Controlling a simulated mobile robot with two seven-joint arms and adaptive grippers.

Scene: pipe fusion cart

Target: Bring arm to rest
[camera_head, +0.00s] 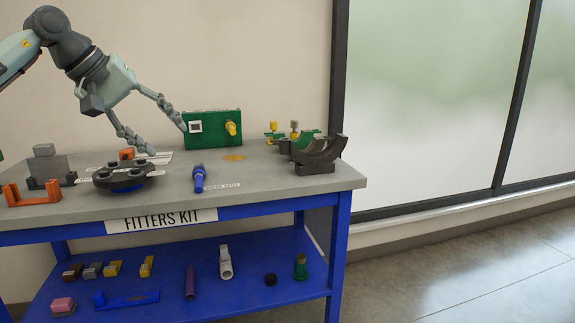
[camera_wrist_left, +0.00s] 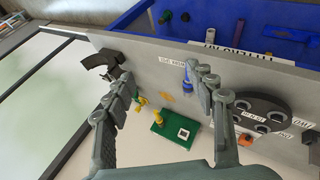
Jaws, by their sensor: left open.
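My left arm comes in from the upper left in the head view. Its gripper (camera_head: 168,130) is open and empty, with its fingers spread above the back of the cart's grey top (camera_head: 262,182). One finger points toward the green panel (camera_head: 213,142), the other toward the dark round holder (camera_head: 124,175). In the left wrist view the two fingers of the gripper (camera_wrist_left: 165,85) stand wide apart, with the green panel (camera_wrist_left: 172,130) showing beyond and between them. My right gripper is not in view.
A blue tool (camera_head: 199,178) lies on the top. Dark curved saddles (camera_head: 318,155) stand at the right end, and an orange bracket (camera_head: 32,193) at the left. The blue lower shelf (camera_head: 180,299) holds several small parts. Open floor (camera_head: 470,275) lies right of the cart.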

